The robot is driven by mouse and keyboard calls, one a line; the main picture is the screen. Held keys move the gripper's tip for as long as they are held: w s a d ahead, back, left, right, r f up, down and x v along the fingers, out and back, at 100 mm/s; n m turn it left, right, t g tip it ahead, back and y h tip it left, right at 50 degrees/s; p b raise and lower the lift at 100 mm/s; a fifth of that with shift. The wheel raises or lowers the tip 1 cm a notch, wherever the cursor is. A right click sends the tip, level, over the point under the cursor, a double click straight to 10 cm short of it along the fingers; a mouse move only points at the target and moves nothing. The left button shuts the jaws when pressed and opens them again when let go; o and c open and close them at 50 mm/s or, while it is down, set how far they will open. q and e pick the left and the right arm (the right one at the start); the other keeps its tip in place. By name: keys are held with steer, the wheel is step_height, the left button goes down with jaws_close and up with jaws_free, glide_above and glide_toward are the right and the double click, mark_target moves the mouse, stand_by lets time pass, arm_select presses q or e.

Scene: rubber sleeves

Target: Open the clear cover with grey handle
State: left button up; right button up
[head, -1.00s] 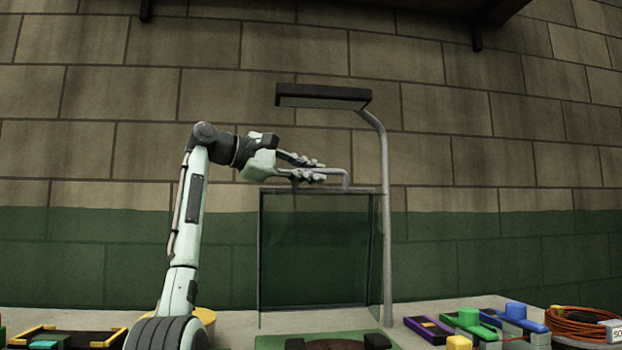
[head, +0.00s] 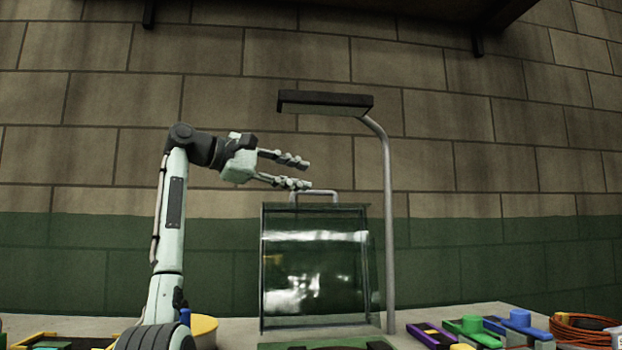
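The clear cover (head: 315,265) stands raised, nearly upright, behind the green mat (head: 300,346) in the middle of the head view, with bright reflections on its pane. Its grey handle (head: 318,192) is at its top edge. My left gripper (head: 303,173) is just above the left end of the handle, pointing right. Its two fingers are spread with nothing visible between them. The lower finger is close to the handle; I cannot tell whether they touch. My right gripper is not in view.
A lamp (head: 388,215) on a grey post stands just right of the cover, its dark head (head: 325,103) overhanging above. Several coloured blocks (head: 518,320) and an orange cable coil (head: 585,330) lie at the right. A yellow round thing (head: 203,328) is beside my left arm.

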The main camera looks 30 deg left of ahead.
arm_select(q)
steer(key=v, duration=0.7)
steer(key=shift+s+a, duration=0.15)
steer(key=shift+s, duration=0.15)
